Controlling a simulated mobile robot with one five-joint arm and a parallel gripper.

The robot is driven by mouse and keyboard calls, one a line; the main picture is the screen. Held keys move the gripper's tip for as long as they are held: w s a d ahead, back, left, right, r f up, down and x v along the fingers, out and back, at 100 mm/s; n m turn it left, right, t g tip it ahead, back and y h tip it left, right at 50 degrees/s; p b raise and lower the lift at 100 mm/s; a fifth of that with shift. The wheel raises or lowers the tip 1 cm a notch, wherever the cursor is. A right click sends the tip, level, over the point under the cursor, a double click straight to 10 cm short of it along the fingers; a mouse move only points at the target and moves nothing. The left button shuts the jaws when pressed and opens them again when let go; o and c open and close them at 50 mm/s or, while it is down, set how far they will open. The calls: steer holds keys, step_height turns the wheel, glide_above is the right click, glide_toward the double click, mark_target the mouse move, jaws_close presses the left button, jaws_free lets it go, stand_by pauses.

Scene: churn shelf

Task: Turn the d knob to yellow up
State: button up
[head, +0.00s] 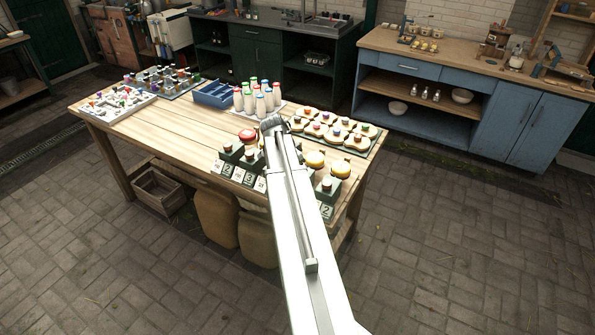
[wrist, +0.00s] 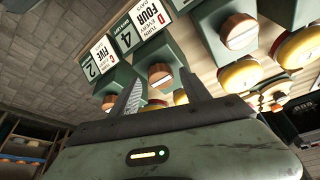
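In the wrist view, a dark green box bears a white D sign (wrist: 139,27) reading FOUR and 4. The D knob (wrist: 160,76), a round brown-orange knob with a pale line across it, sits on this box. My gripper (wrist: 160,82) has its two fingers apart, one on each side of the knob in the picture, with gaps visible; I cannot tell how far they are from it. In the head view my arm reaches over the table, with the gripper (head: 272,124) above the row of boxes, hiding some of them. Which color is up is unclear.
A neighboring box with a C sign (wrist: 103,55) is at left; another knob (wrist: 238,31) is at right. Yellow-topped discs (wrist: 240,75) stand behind. On the wooden table (head: 160,125) are white bottles (head: 259,98), a blue tray (head: 213,94) and a board of round pieces (head: 350,144).

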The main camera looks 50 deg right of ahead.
steer(key=p+v, duration=0.7)
steer(key=shift+r, duration=0.4)
steer(key=shift+a, duration=0.1)
steer(key=w+a+f+n+t+b, duration=0.1)
steer(key=w+a+f+n, duration=0.15)
steer(key=a, duration=0.55)
steer(key=w+a+f+n+y+b, duration=0.1)
steer(key=w+a+b, duration=0.15)
steer(key=a, duration=0.65)
steer(key=w+a+f+n+t+b, duration=0.15)
steer(key=w+a, duration=0.25)
steer(key=a, duration=0.4)
steer(key=s+a+f+n+g+y, duration=0.1)
steer(key=s+a+n, duration=0.2)
steer(key=a+n, duration=0.4)
steer(key=s+a+f+n+y, duration=0.1)
steer(key=s+a+n+y, duration=0.1)
steer(key=s+a+n, duration=0.2)
steer(key=a+n, duration=0.3)
steer(key=a, duration=0.4)
steer(key=shift+s+a+f+n+g+y, duration=0.2)
steer(key=shift+n+g+y, duration=0.1)
steer(key=shift+n+g, duration=0.1)
